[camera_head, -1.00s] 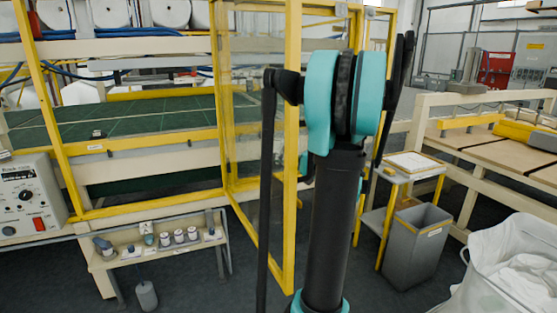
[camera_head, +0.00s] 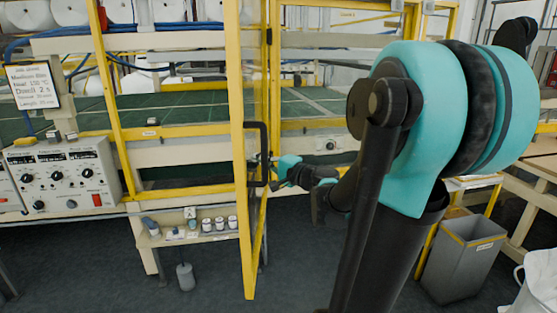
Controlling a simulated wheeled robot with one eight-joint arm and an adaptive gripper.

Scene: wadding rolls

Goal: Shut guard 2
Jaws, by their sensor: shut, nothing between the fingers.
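A yellow-framed guard door (camera_head: 238,190) with a clear panel stands out from the machine, seen nearly edge-on, so it is open. My gripper (camera_head: 262,160) is small in the picture, at the handle, on the door's right side. Its fingers look shut with nothing between them. I cannot tell whether they touch the handle or the frame. My large teal and black arm joint hides much of the right side.
A control box (camera_head: 65,178) with dials stands at the left. A low shelf (camera_head: 190,238) with several small jars sits left of the door. A grey bin (camera_head: 462,255) stands at the right. The dark floor before the door is clear.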

